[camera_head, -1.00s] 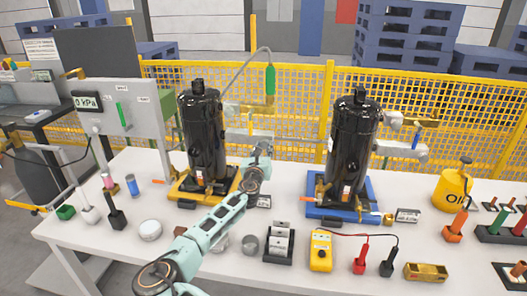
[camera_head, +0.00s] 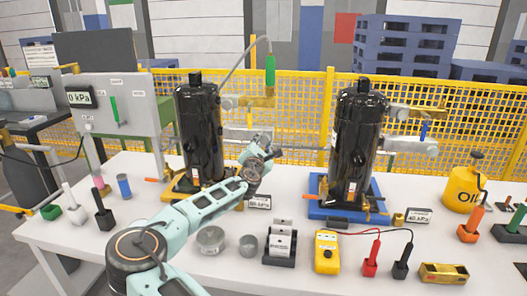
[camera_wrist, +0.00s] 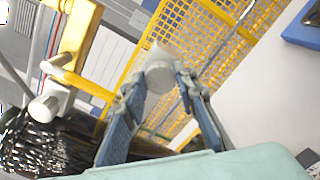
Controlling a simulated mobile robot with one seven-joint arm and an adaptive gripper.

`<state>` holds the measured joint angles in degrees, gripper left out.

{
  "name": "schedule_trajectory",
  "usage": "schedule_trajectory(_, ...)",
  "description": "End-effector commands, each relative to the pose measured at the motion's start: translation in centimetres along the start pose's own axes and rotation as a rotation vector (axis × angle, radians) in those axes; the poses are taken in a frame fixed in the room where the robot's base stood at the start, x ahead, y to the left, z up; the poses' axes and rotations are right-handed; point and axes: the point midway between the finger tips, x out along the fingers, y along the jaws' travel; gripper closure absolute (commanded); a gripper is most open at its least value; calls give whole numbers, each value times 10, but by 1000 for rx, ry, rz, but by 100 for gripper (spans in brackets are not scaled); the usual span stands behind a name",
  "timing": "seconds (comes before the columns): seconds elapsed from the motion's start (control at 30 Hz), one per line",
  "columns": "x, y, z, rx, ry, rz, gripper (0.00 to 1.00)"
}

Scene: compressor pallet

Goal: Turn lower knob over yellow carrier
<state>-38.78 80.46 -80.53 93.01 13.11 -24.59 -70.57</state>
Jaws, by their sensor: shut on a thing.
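The black compressor (camera_head: 198,135) stands upright on the yellow carrier (camera_head: 170,191) in the head view, left of centre. My arm crosses in front of the carrier's right part. My gripper (camera_wrist: 160,78) shows in the wrist view with its two blue-grey fingers on either side of a round light-grey knob (camera_wrist: 159,76), shut on it. In the head view my wrist is right of the compressor, at the height of its lower fitting, and hides the held knob. The upper grey knob (camera_head: 229,103) stands out from the compressor above it and is free.
A second black compressor (camera_head: 353,140) stands on a blue carrier (camera_head: 320,210) to the right. A gauge panel (camera_head: 113,112) is at the left. A yellow meter (camera_head: 327,252) and a black holder (camera_head: 281,243) stand in front. A yellow mesh fence (camera_head: 300,105) runs behind.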

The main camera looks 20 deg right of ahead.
Motion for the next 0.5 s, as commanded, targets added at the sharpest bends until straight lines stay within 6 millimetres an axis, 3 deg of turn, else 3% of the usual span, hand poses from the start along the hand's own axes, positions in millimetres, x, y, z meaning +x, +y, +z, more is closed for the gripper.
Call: schedule_trajectory(0.5, 0, -4, -3, 497, 0, 0, 98)
